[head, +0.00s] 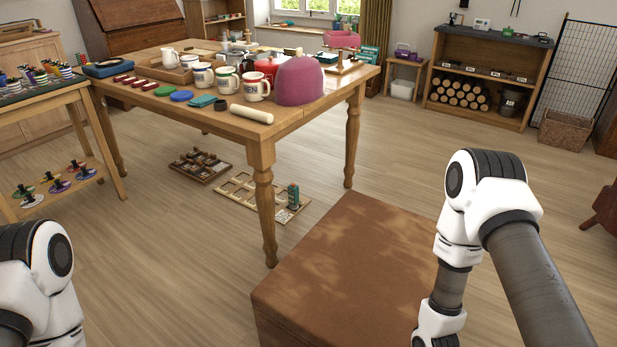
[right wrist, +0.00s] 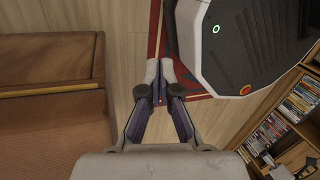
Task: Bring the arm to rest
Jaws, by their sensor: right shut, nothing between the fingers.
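My right gripper (right wrist: 160,72) shows in the right wrist view, pointing down over the floor. Its fingers are together with nothing between them. In the head view my right arm (head: 489,205) is bent at the right, its lower part running down past the picture's bottom edge, so the gripper is hidden there. My left arm (head: 40,275) shows only in part at the lower left, and its gripper is outside the picture.
A brown suede-like box (head: 345,265) stands in front, left of my right arm; a brown piece (right wrist: 50,90) is left of the gripper. A wooden table (head: 262,145) holds mugs. DVD shelves (right wrist: 280,125) stand lower right. Floor (head: 400,150) is open beyond.

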